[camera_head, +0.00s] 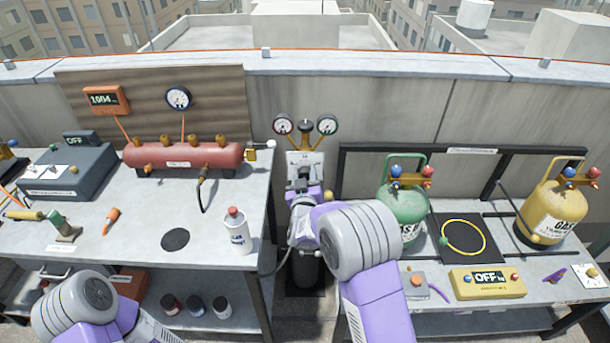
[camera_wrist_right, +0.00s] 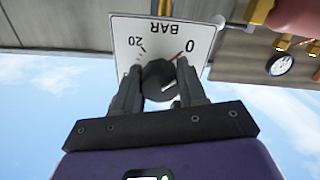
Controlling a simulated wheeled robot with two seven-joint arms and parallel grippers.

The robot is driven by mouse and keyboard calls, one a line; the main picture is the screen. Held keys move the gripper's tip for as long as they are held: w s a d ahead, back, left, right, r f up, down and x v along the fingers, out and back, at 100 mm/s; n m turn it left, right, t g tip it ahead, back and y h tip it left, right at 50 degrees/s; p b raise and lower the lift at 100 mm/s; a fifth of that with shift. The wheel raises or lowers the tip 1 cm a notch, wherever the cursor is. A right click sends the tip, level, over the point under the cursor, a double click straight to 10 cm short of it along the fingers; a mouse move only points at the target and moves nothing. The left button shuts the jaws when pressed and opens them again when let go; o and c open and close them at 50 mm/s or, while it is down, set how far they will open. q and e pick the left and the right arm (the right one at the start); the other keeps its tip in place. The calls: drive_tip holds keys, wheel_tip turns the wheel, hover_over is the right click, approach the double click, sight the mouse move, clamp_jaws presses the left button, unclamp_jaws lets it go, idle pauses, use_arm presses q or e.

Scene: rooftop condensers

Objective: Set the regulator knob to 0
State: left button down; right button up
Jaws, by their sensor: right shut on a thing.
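The regulator knob (camera_wrist_right: 158,80) is dark and round. It sits in front of a white dial plate (camera_wrist_right: 132,35), which appears upside down in the right wrist view with "0", "20" and "BAR" on it. A red mark is beside the 0. A short white line shows on the knob; which mark it points at I cannot tell. My right gripper (camera_wrist_right: 160,92) is shut on the knob, one finger on each side. In the head view, my right gripper (camera_head: 303,187) is at the regulator plate (camera_head: 306,158) and hides the knob. My left gripper is out of view.
Two gauges (camera_head: 283,125) top the regulator. A left bench (camera_head: 130,225) holds a red manifold (camera_head: 182,156) and a white bottle (camera_head: 236,235). To the right stand a green gas cylinder (camera_head: 403,206) and a yellow one (camera_head: 553,212). A display box (camera_head: 488,282) reads OFF.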

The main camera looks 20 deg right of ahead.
drive_tip(key=o, duration=0.8)
drive_tip(key=shift+f, duration=0.35)
drive_tip(key=shift+o, duration=1.3)
drive_tip(key=shift+r, duration=0.15)
drive_tip(key=shift+s, duration=0.1)
drive_tip(key=p+v, duration=0.1)
drive_tip(key=v, duration=0.6)
drive_tip(key=shift+s, duration=0.25)
drive_tip(key=shift+r, duration=0.1)
